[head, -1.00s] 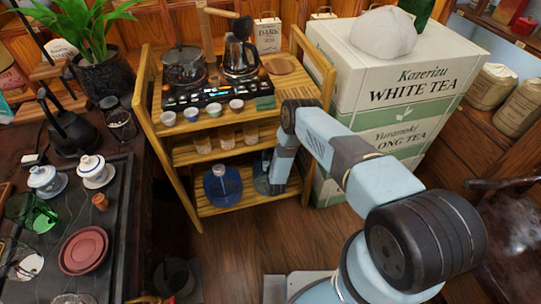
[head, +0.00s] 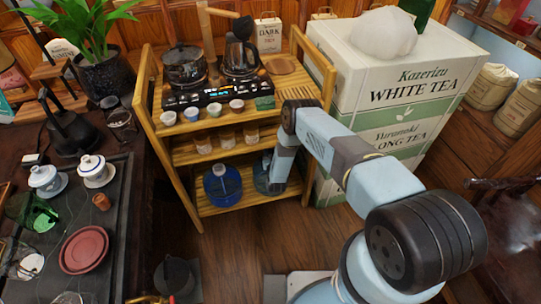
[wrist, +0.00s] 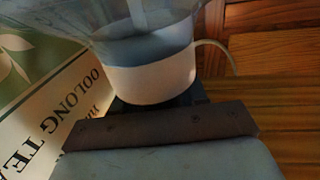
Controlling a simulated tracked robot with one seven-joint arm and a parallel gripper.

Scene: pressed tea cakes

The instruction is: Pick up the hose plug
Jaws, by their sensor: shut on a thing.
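The hose plug (wrist: 152,82) is a white, round cap with a pale thin hose (wrist: 222,50) curving off to the right in the wrist view. It sits against a clear bluish jug (wrist: 135,35), and I cannot tell whether it is still seated in it. My gripper (wrist: 158,108) is shut on the plug at its near side; the fingertips are mostly hidden beneath it. In the head view my gripper (head: 272,186) is low at the right end of the cart's bottom shelf, in front of a bluish jug (head: 262,176). The plug cannot be made out there.
A blue jug (head: 222,187) stands left of my gripper on the wooden cart (head: 200,208). Cups and a hot plate (head: 215,94) are on its top. Tea boxes (head: 400,95) stand close on the right.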

